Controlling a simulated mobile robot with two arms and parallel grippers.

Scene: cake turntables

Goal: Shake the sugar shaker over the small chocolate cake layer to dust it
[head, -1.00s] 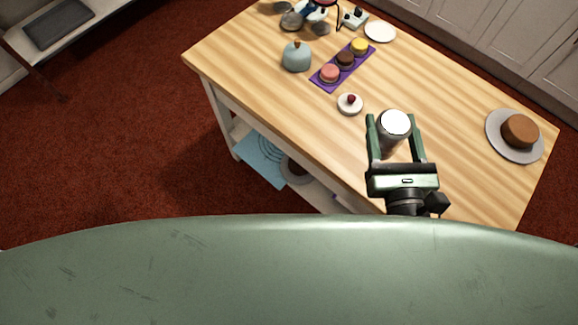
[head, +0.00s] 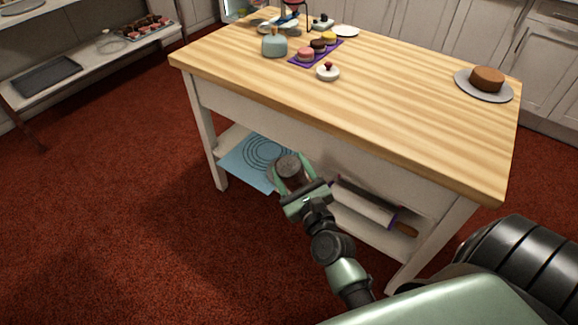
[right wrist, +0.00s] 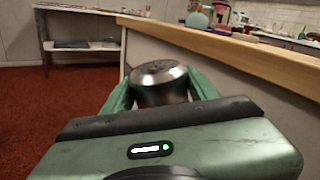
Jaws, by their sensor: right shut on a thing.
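My right gripper (head: 291,166) is shut on the metal sugar shaker (head: 288,165), in front of the table's long side. The right wrist view shows the shaker (right wrist: 160,82) roughly upright between the fingers (right wrist: 160,90), its dark lid on top. The tabletop edge passes beside and above it. A small dark chocolate cake layer (head: 318,46) sits between a pink one (head: 306,55) and a yellow one (head: 329,37) on a purple mat (head: 300,62). A larger brown cake (head: 487,78) sits on a grey round plate (head: 510,94) at the table's right end. My left gripper is not in view.
The table's middle is clear.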

